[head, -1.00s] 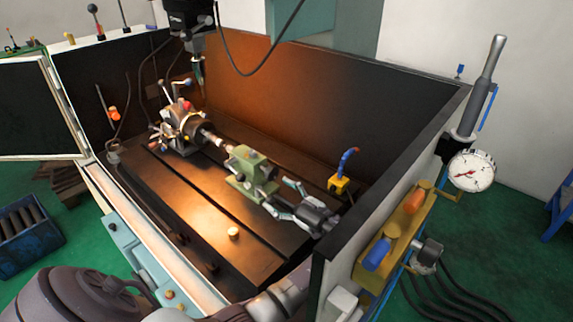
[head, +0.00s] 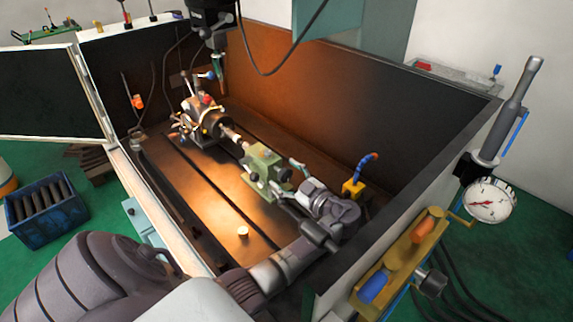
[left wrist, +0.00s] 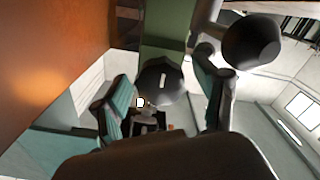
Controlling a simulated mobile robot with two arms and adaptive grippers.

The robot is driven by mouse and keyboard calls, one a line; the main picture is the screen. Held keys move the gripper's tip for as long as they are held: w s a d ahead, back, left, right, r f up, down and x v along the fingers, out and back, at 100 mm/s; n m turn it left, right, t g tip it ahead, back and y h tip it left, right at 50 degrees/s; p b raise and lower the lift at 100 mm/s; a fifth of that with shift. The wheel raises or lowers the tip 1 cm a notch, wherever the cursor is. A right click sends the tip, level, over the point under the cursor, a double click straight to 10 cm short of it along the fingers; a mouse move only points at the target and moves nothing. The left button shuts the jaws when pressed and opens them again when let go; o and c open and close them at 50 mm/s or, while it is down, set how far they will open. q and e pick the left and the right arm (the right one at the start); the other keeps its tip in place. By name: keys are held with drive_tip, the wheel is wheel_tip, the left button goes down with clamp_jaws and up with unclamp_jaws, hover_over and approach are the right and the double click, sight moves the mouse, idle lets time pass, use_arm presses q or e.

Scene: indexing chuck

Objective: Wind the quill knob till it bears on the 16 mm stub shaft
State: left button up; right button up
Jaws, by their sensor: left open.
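The green tailstock (head: 263,167) stands on the dark machine bed, in line with the indexing chuck (head: 203,122). The pale stub shaft (head: 234,138) juts from the chuck toward it. Whether the quill touches the shaft is too small to tell. My left gripper (head: 288,179) is open at the tailstock's near right end. In the left wrist view a dark round knob (left wrist: 160,82) with a white mark sits between its spread teal finger pads (left wrist: 163,96), in front of the green body. The head view hides most of this knob. My right gripper is not in view.
A black ball (left wrist: 250,40) stands beside one finger in the left wrist view. A yellow block with a blue hose (head: 354,188) stands just beyond my left wrist. Enclosure walls (head: 400,235) border the bed.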

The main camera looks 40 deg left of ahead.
use_arm(q)
drive_tip(key=c, duration=1.1)
drive_tip(key=shift+c, duration=0.2)
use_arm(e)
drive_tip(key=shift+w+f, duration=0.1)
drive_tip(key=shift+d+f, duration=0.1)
